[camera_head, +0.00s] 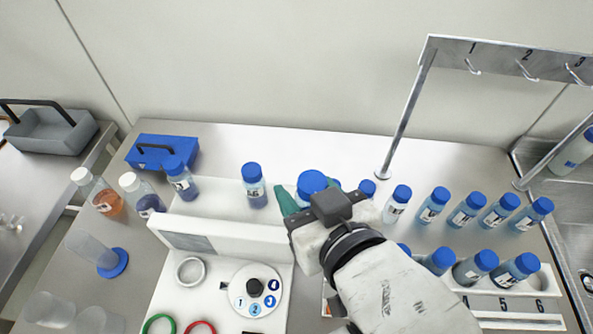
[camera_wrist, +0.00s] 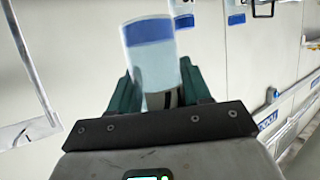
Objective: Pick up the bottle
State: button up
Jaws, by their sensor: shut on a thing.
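My gripper (camera_head: 297,203) is above the bench at the middle of the head view, with its green fingers partly hidden behind the wrist. It is shut on a bottle whose blue cap (camera_head: 311,183) shows at the fingertips. In the wrist view the bottle (camera_wrist: 152,65), pale with a blue band, stands between the two green fingers (camera_wrist: 155,92). Much of the bottle's body is hidden in the head view, so I cannot tell how far it is off the bench.
Several blue-capped bottles (camera_head: 433,205) stand in rows at right, below a metal hook rack (camera_head: 428,50). Another blue-capped bottle (camera_head: 254,186) stands just left of my gripper. A white device (camera_head: 205,275) is in front, and a blue box (camera_head: 160,153) lies at back left.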

jog(key=p, duration=0.1)
jog(key=s+r+p, duration=0.1)
jog(key=p, duration=0.1)
jog(key=shift+s+d+r, duration=0.2)
jog(key=shift+s+d, duration=0.05)
jog(key=shift+s+f+p, duration=0.1)
jog(key=shift+s+p, duration=0.4)
jog(key=shift+p+v, duration=0.8)
jog(key=shift+p, duration=0.05)
jog(key=o, duration=0.5)
jog(key=shift+c, duration=0.2)
jog(key=c, duration=0.5)
jog(key=shift+o, duration=0.2)
